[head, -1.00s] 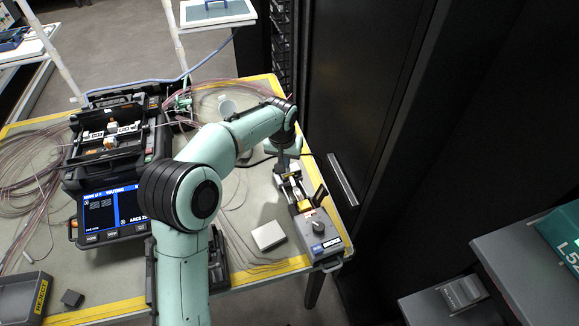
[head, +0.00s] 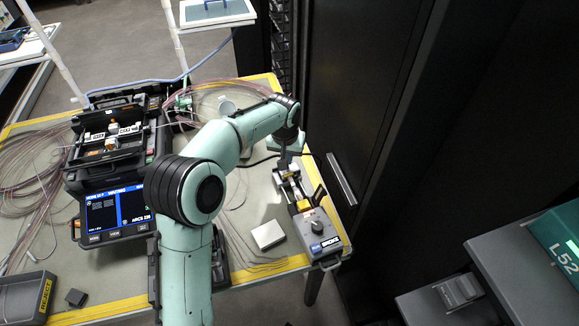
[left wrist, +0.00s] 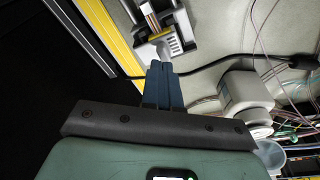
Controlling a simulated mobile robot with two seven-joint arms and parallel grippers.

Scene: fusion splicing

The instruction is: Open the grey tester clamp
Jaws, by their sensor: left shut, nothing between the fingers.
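The tester (head: 318,228), a grey box with a knob and a light rail at its far end, stands at the table's right edge. The grey clamp is at the far end of the rail. In the left wrist view, a grey clamp piece (left wrist: 163,48) shows just beyond my fingertips. My left gripper (head: 284,166) is at this far end, fingers pointing down. In the left wrist view the left gripper (left wrist: 160,64) is shut and empty, its tips at or very near the clamp piece. I cannot tell whether they touch or whether the clamp is open. My right gripper is out of view.
A splicer (head: 115,210) with a lit screen stands on the left. A small white box (head: 268,235) lies left of the tester. A dark cabinet (head: 390,120) rises close to the table's right side. A black cable (left wrist: 215,62) and a white round container (left wrist: 246,92) are near the gripper.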

